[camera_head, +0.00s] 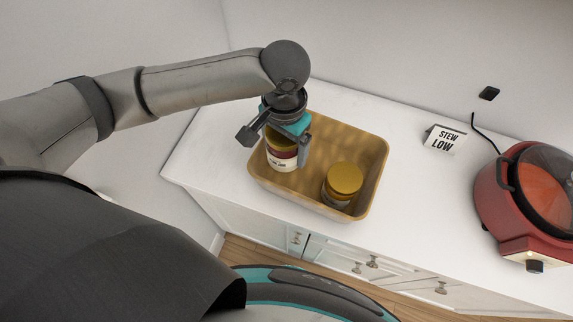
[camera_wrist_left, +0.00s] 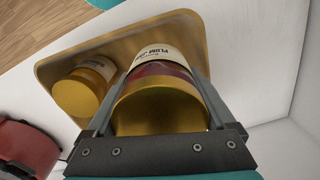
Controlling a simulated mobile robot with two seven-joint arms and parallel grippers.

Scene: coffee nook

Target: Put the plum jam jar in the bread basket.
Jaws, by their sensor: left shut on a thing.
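The plum jam jar (camera_head: 281,158) has a gold lid, dark red contents and a cream label. In the left wrist view the jar (camera_wrist_left: 155,69) shows "PLUM" on its label, lid toward the camera. My left gripper (camera_head: 290,145) is shut on it, with one finger on each side; its fingers also show in the left wrist view (camera_wrist_left: 160,95). The jar is inside the outline of the tan bread basket (camera_head: 373,170), at its left end. Whether it touches the basket floor I cannot tell. My right gripper is not in view.
A second gold-lidded jar (camera_head: 344,181) stands in the basket's right part, also in the left wrist view (camera_wrist_left: 80,94). On the white counter (camera_head: 420,200) are a "STEW LOW" sign (camera_head: 445,140) and a red cooker (camera_head: 510,215).

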